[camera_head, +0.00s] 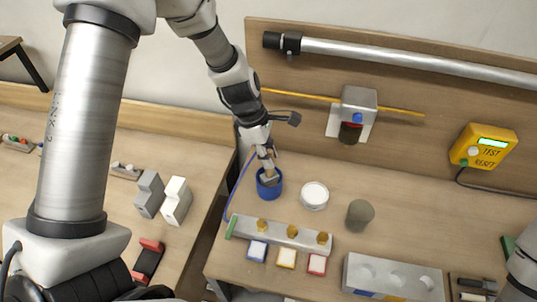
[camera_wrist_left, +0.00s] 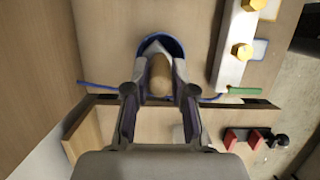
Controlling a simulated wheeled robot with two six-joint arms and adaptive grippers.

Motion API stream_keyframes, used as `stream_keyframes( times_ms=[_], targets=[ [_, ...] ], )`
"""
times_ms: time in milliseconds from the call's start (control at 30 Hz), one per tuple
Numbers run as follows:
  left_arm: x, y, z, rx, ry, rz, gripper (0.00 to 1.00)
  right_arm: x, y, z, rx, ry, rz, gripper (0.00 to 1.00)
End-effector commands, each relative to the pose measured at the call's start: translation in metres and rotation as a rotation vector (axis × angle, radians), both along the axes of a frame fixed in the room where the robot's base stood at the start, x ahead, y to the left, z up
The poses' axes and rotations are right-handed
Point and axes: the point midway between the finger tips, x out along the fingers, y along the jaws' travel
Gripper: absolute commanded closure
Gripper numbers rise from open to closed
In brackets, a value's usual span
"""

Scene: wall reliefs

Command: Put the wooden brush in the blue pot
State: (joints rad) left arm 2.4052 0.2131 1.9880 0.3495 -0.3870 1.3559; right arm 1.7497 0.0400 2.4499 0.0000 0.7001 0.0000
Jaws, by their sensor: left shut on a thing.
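The blue pot (camera_head: 269,191) stands on the bench below the wall relief. My left gripper (camera_head: 266,163) is directly over the pot and points down. In the left wrist view my left gripper (camera_wrist_left: 160,92) is shut on the wooden brush (camera_wrist_left: 160,78), whose tan rounded part shows between the fingers. The pot's blue rim (camera_wrist_left: 176,46) shows around and behind the brush's far end. The brush's lower end appears within the pot's mouth, but its depth and any contact with the pot cannot be told. My right gripper is out of view.
A white round tub (camera_head: 314,194) and a grey-green cup (camera_head: 360,214) stand right of the pot. A metal bar with yellow knobs (camera_head: 292,231) lies in front. A blue cable (camera_head: 239,186) runs along the pot's left. A bench gap lies further left.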

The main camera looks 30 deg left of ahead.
Motion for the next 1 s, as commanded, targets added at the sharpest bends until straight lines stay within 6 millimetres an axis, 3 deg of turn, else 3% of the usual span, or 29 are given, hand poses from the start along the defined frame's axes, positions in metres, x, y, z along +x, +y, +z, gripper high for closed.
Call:
stream_keyframes(
  times_ms=[100,400,433,500,1000],
  targets=[
    [0.0000,0.0001,-0.0090,0.000,0.000,0.000,1.00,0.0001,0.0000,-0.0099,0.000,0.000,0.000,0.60],
    [0.0000,0.0000,-0.0080,0.000,0.000,0.000,1.00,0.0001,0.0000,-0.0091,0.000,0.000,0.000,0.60],
    [0.0000,0.0000,-0.0081,0.000,0.000,0.000,0.65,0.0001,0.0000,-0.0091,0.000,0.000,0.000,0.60],
    [0.0000,0.0000,-0.0081,0.000,0.000,0.000,0.47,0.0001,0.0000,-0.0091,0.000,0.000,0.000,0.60],
    [0.0000,-0.0001,-0.0082,0.000,0.000,0.000,0.47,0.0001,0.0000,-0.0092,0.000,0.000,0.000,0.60]
  ],
)
